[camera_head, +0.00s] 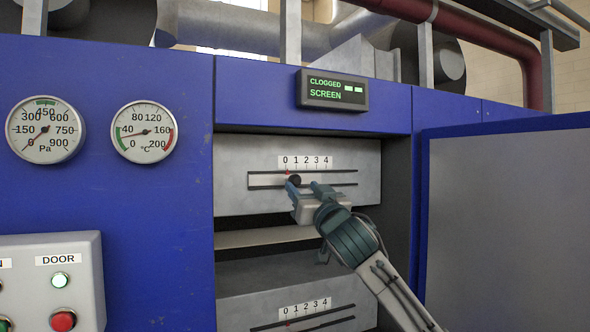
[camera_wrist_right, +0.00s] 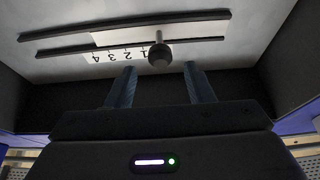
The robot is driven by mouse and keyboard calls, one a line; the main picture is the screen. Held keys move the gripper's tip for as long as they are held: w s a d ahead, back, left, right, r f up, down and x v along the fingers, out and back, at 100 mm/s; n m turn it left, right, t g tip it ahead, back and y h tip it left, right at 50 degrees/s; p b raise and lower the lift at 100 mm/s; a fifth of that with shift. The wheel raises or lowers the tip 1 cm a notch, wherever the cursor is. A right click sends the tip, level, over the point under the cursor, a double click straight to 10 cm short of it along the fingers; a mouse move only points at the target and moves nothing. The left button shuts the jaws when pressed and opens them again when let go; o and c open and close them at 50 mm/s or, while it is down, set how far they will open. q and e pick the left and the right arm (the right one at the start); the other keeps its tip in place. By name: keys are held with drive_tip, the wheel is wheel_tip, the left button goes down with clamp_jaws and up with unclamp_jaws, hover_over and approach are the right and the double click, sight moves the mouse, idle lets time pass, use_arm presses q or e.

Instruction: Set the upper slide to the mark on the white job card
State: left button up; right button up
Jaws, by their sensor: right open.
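The upper slide is a dark round knob (camera_head: 295,179) in a slot on a grey panel, under a white scale (camera_head: 305,162) marked 0 to 4. A small red pointer shows near the 0. My right gripper (camera_head: 303,186) is open at the knob. In the right wrist view the knob (camera_wrist_right: 159,57) lies just beyond and between the spread fingertips (camera_wrist_right: 160,69), with a gap on each side. There the scale (camera_wrist_right: 118,55) appears upside down and the knob hides its 0 end. I do not see a white job card. My left gripper is out of view.
An open blue-edged door (camera_head: 510,210) stands to the right of the recess. Two dials, a door button box (camera_head: 60,255) and a lit "CLOGGED SCREEN" display (camera_head: 333,90) surround it.

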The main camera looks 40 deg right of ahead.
sight(298, 180)
drive_tip(key=p+x, duration=0.2)
drive_tip(key=x, duration=0.2)
drive_tip(key=shift+w+r, duration=0.1)
drive_tip(key=shift+r, duration=0.15)
drive_tip(key=shift+w+d+p, duration=0.2)
drive_tip(key=shift+w+p, duration=0.2)
drive_tip(key=shift+w, duration=0.3)
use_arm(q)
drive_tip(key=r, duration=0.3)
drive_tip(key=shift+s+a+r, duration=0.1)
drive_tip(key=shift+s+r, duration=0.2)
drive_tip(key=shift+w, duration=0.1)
use_arm(e)
clamp_jaws()
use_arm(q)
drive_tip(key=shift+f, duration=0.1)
use_arm(e)
drive_tip(key=shift+d, duration=0.1)
